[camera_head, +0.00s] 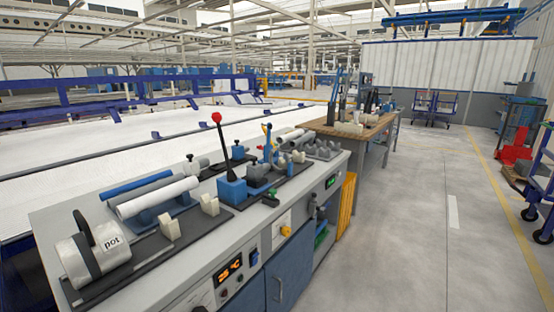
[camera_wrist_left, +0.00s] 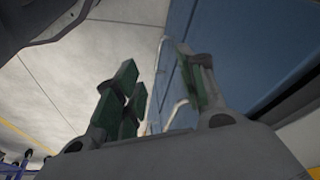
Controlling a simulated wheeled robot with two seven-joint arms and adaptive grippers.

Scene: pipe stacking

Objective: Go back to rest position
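My left gripper (camera_wrist_left: 160,80) shows in the left wrist view with its green-padded fingers spread apart and nothing between them. Behind it are blue cabinet doors with metal handles and grey floor. Neither gripper shows in the head view, and my right gripper is in no view. On the workbench (camera_head: 45,222) in the head view, a white pipe (camera_head: 157,196) and a blue pipe (camera_head: 135,185) lie side by side on holders. More pale pipes (camera_head: 290,135) lie at the far end of the bench.
A round grey machine marked "pot" (camera_head: 88,262) stands at the bench's near end. A blue-based lever with a red knob (camera_head: 217,118) rises mid-bench. Blue cabinets (camera_head: 290,268) form the bench front. A wooden table (camera_head: 365,130) stands beyond.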

